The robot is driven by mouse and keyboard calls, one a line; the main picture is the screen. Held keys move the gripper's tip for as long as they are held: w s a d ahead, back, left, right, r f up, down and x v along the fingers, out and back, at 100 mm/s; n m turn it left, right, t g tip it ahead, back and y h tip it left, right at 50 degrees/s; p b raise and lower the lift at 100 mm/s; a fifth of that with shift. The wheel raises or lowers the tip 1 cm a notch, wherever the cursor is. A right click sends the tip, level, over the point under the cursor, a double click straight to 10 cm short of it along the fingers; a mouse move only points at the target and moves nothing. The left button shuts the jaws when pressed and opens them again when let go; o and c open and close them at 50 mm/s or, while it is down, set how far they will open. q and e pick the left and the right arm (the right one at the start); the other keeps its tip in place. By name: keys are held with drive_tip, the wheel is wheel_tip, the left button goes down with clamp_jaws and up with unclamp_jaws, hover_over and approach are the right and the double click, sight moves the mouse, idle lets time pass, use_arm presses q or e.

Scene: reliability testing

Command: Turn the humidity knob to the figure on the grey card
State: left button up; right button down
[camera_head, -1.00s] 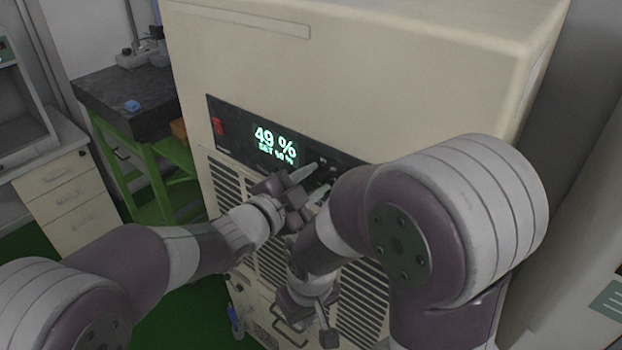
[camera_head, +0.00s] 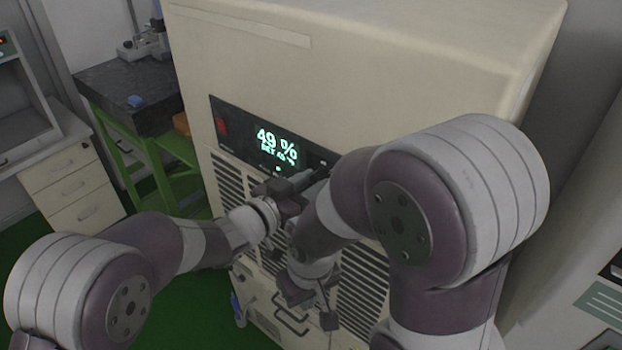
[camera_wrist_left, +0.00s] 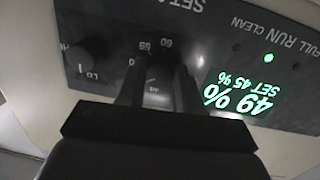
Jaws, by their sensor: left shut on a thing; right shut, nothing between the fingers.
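The humidity control panel (camera_head: 235,140) is a black strip on the front of a cream cabinet. Its display (camera_head: 277,144) reads 49 % in green; in the left wrist view the display (camera_wrist_left: 232,96) shows SET 45 % beneath, upside down. My left gripper (camera_head: 312,178) is at the panel, right of the display. In the left wrist view its two dark fingers (camera_wrist_left: 160,85) are shut on the humidity knob, which they mostly hide; scale marks show around it. My right gripper (camera_head: 327,318) is shut and empty, low before the grille. I cannot identify the grey card for certain.
Another knob (camera_wrist_left: 82,62), marked Lo, sits beside the held one. A red switch (camera_head: 221,125) is at the panel's left end. A grey-green card (camera_head: 604,300) with unreadable writing is at the right edge. A green-framed bench (camera_head: 135,90) stands at left.

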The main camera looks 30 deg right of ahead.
use_arm(q)
drive_tip(key=shift+f+n, duration=0.15)
drive_tip(key=shift+n, duration=0.75)
drive_tip(key=o, duration=1)
drive_tip(key=shift+o, duration=0.2)
drive_tip(key=b+v, duration=0.3)
drive_tip(key=v, duration=0.9)
drive_tip(key=shift+a+b, duration=0.4)
